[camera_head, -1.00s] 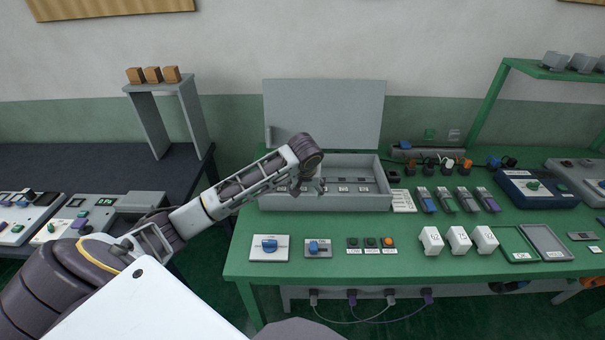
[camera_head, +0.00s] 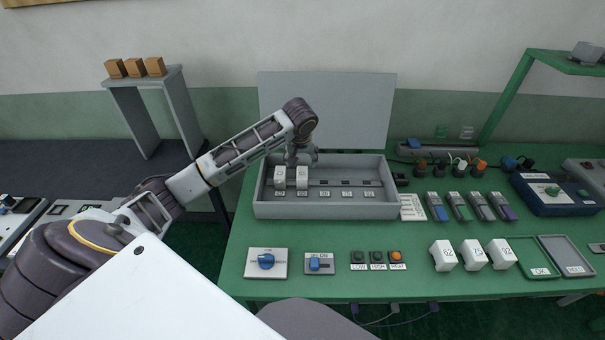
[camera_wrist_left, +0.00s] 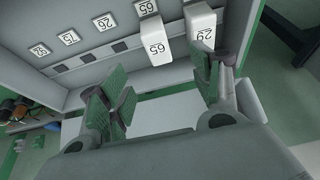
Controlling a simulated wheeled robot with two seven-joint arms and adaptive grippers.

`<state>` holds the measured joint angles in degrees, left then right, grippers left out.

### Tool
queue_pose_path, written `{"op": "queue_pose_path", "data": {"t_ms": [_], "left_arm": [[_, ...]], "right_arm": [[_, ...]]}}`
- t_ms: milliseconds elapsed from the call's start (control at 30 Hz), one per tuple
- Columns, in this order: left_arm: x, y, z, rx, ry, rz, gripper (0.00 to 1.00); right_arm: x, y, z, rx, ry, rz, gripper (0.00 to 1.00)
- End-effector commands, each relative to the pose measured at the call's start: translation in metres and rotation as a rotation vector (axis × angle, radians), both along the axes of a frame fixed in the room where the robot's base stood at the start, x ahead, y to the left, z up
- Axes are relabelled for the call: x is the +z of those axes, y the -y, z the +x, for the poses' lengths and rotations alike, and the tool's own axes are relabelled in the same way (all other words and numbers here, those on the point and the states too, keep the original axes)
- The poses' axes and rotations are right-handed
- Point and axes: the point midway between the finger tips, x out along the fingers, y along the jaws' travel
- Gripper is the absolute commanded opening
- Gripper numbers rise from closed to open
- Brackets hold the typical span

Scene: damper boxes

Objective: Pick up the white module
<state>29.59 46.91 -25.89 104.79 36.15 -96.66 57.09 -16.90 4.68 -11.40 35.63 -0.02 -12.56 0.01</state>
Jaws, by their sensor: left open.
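Two white modules stand side by side at the left end of the open grey box: the left one (camera_head: 280,178) and the right one (camera_head: 302,177). In the left wrist view, one numbered white module (camera_wrist_left: 156,47) lies ahead of the gap between the fingers and another (camera_wrist_left: 201,27) is close to the right finger. Three more white modules (camera_head: 443,256) (camera_head: 473,254) (camera_head: 502,254) stand on the green table. My left gripper (camera_head: 301,157) is open and empty, just above and behind the boxed modules. My right gripper is out of view.
The grey box (camera_head: 330,211) has its lid (camera_head: 330,110) raised behind; its other labelled slots look empty. A blue knob (camera_head: 266,261), a switch and small buttons line the table's front. Coloured modules (camera_head: 437,207) and two trays (camera_head: 538,258) lie to the right.

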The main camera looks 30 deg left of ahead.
Motion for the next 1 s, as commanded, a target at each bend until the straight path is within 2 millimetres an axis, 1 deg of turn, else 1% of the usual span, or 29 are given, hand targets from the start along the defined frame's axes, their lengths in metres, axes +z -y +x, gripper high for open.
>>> {"op": "queue_pose_path", "data": {"t_ms": [100,200,433,567,767,1000], "left_arm": [[0.0,0.0,0.0,0.001,0.0,0.0,0.64],[0.0,0.0,0.0,0.002,0.0,-0.001,0.64],[0.0,0.0,0.0,0.002,0.0,-0.001,0.64],[-0.005,-0.001,0.002,0.001,-0.001,-0.001,0.64],[-0.024,-0.005,0.008,0.002,-0.003,-0.001,0.64],[-0.053,-0.011,0.019,0.003,-0.001,-0.001,0.64]], "right_arm": [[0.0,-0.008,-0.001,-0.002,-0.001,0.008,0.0],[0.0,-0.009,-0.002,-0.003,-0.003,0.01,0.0],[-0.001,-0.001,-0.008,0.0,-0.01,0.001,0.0],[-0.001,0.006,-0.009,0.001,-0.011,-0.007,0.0],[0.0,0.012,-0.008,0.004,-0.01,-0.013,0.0],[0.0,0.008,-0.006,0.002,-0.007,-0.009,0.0]]}}
